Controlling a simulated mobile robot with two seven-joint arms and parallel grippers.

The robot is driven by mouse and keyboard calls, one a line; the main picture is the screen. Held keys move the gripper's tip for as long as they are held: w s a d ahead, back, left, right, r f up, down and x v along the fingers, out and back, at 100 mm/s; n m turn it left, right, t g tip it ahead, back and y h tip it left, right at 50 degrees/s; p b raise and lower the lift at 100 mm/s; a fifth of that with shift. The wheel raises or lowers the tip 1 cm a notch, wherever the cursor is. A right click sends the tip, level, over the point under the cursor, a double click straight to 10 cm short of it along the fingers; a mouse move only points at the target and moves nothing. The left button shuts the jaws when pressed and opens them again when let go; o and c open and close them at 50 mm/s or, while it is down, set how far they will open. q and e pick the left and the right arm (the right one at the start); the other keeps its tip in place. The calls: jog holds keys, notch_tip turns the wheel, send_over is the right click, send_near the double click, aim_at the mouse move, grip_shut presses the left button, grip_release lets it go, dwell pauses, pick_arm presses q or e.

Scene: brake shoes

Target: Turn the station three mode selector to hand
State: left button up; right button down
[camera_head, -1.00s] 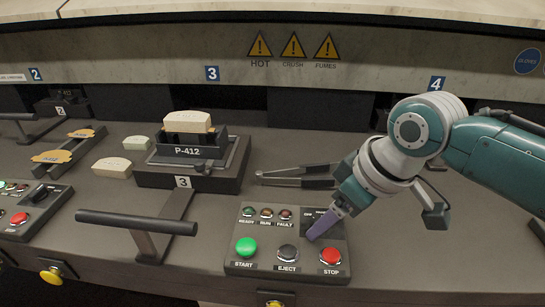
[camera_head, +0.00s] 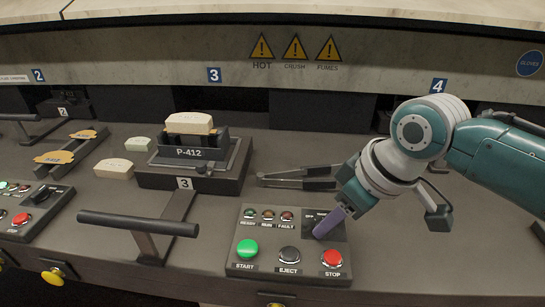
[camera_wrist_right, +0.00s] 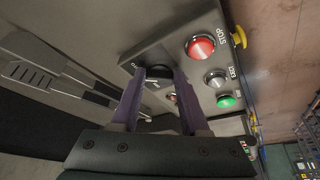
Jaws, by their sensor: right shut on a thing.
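The station three control panel (camera_head: 288,276) lies at the lower middle of the head view. Its mode selector sits at the panel's upper right, on a dark plate (camera_head: 338,233) with small white labels. My right gripper (camera_head: 320,233) reaches down onto it with purple fingers, which hide the knob in this view. In the right wrist view the two fingers of my right gripper (camera_wrist_right: 158,82) stand on either side of the dark selector knob (camera_wrist_right: 159,72), shut on it. The knob's exact pointing direction is hard to read. My left gripper is out of view.
Grey tongs (camera_head: 292,183) lie behind the panel. A black handle bar (camera_head: 135,223) stands to its left, before the P-412 press fixture (camera_head: 215,178).

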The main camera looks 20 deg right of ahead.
jog(key=shift+d+n, duration=0.1)
jog(key=shift+n, duration=0.2)
jog(key=shift+d+n+g, duration=0.1)
jog(key=shift+n+g, duration=0.2)
jog(key=shift+n, duration=0.3)
jog(key=shift+w+d+f+n+y+b, duration=0.15)
jog(key=shift+n+y+b, duration=0.35)
jog(key=shift+n+b, duration=0.25)
jog(key=n+g+b, duration=0.1)
jog(key=n+b, duration=0.1)
jog(key=n, duration=0.1)
jog(key=shift+w+y, duration=0.15)
jog(key=shift+y, duration=0.25)
jog(key=shift+n+g+b, duration=0.3)
jog(key=shift+n+b, duration=0.2)
jog(key=shift+n, duration=0.15)
jog(key=shift+c, duration=2)
grip_release()
